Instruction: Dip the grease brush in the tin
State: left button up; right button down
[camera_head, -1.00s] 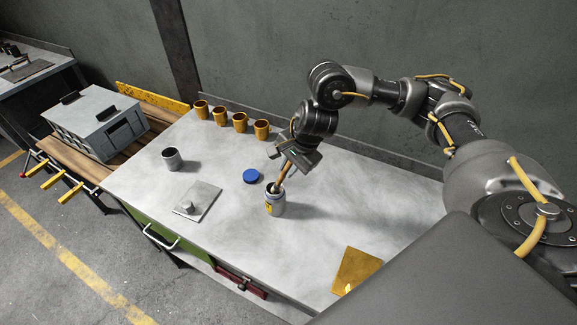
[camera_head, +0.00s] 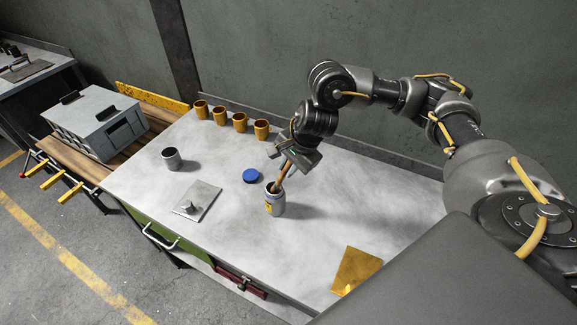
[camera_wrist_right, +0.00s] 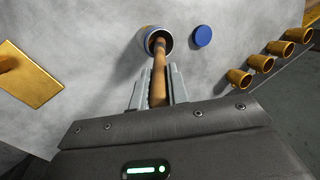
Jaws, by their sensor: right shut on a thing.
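The grease brush (camera_head: 283,173) has a brown wooden handle and stands tilted, its lower end inside the mouth of the tin. The tin (camera_head: 275,206) is a grey can with a yellow label, upright on the bench. My right gripper (camera_head: 287,160) is shut on the handle above the tin. In the right wrist view the handle (camera_wrist_right: 158,85) runs from between my fingers into the tin (camera_wrist_right: 153,36). The bristles are hidden inside the tin. A blue lid (camera_head: 251,176) lies flat beside the tin. My left gripper is not in view.
The grey bench (camera_head: 225,246) also carries a dark grey cup (camera_head: 172,158), a metal plate with a knob (camera_head: 196,201), several orange cups (camera_head: 240,123) along the back, and a yellow-brown plate (camera_head: 355,269) at the front right. A grey box (camera_head: 97,122) stands left of the bench.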

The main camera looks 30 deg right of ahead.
dwell(0.5)
notch_tip(320, 180, up, 7)
jog(key=p, duration=0.6)
dwell(0.4)
